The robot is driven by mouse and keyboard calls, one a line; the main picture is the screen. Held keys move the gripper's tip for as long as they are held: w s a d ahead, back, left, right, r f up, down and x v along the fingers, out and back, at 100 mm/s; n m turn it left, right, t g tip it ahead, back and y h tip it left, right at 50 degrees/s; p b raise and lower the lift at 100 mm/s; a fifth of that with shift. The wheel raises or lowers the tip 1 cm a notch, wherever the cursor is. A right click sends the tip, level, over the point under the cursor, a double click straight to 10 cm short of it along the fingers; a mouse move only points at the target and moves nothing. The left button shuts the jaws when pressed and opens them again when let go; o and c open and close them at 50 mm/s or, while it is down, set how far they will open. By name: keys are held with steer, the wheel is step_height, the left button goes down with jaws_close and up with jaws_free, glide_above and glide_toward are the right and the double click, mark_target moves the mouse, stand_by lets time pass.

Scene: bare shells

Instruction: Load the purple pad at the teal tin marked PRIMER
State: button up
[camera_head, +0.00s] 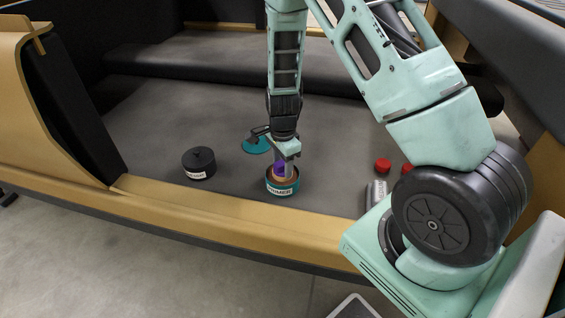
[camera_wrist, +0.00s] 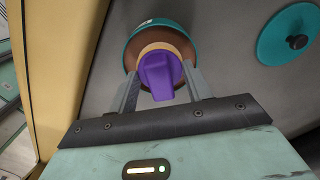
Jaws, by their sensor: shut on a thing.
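The teal tin (camera_head: 282,190) marked PRIMER stands open on the grey surface near the wooden front edge. It shows at the top of the wrist view (camera_wrist: 133,50), with a brown inside. My gripper (camera_head: 284,166) points down over the tin and is shut on the purple pad (camera_head: 280,168). In the wrist view my gripper's (camera_wrist: 163,85) two fingers flank the purple pad (camera_wrist: 160,74), which has a tan disc-like part (camera_wrist: 178,47) at its far end. The pad's lower end is at the tin's mouth; I cannot tell whether it touches the contents.
A teal lid (camera_head: 256,146) with a dark knob lies behind the tin, also in the wrist view (camera_wrist: 288,34). A dark lidded tin (camera_head: 199,163) with a label stands to the left. Two red caps (camera_head: 383,165) and a silver labelled can (camera_head: 376,192) are to the right.

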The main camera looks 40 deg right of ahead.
mark_target(283, 162)
steer(key=shift+r+p, duration=3.25)
steer(key=shift+r, duration=0.3)
steer(key=shift+f, duration=0.1)
